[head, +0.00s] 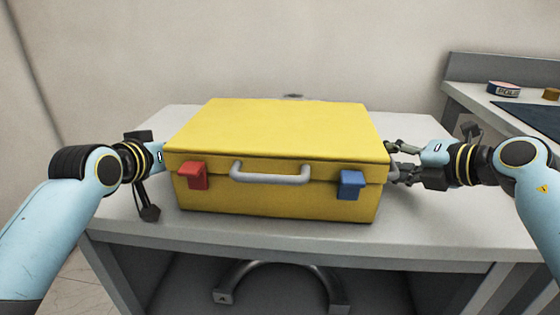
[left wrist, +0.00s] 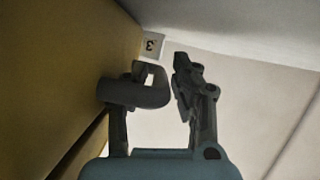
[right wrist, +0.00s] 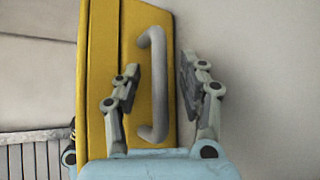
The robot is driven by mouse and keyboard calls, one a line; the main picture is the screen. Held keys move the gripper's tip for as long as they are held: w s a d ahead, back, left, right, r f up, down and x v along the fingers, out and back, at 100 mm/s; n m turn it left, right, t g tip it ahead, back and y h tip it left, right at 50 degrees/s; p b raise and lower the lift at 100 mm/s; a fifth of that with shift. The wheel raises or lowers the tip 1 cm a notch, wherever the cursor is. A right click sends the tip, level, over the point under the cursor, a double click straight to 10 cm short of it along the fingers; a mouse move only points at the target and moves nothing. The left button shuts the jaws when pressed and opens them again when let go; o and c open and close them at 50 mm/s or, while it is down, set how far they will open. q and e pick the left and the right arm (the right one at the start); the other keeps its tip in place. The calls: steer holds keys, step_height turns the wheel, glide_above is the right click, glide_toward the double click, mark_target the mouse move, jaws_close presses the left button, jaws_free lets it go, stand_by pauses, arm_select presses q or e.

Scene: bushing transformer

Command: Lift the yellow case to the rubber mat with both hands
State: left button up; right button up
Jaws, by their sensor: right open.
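The yellow case (head: 280,130) sits closed and upright on the grey table, with a red latch (head: 193,175), a blue latch (head: 351,184) and a grey front handle (head: 270,174). My left gripper (head: 146,172) is open at its left side. In the left wrist view a grey side handle (left wrist: 150,90) lies between the fingers, and one finger is partly hidden by it. My right gripper (head: 400,162) is open at the right side. In the right wrist view its fingers stand either side of another grey handle (right wrist: 155,85), with gaps visible. A dark mat (head: 535,117) lies on the right counter.
The tabletop in front of the case is clear. A wall stands behind.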

arm_select(q)
steer(key=shift+w, duration=0.15)
arm_select(e)
steer(key=shift+w+a, duration=0.15)
arm_select(q)
steer(key=c, duration=0.4)
arm_select(e)
steer(key=c, duration=0.4)
arm_select(q)
jaws_close()
arm_select(e)
jaws_close()
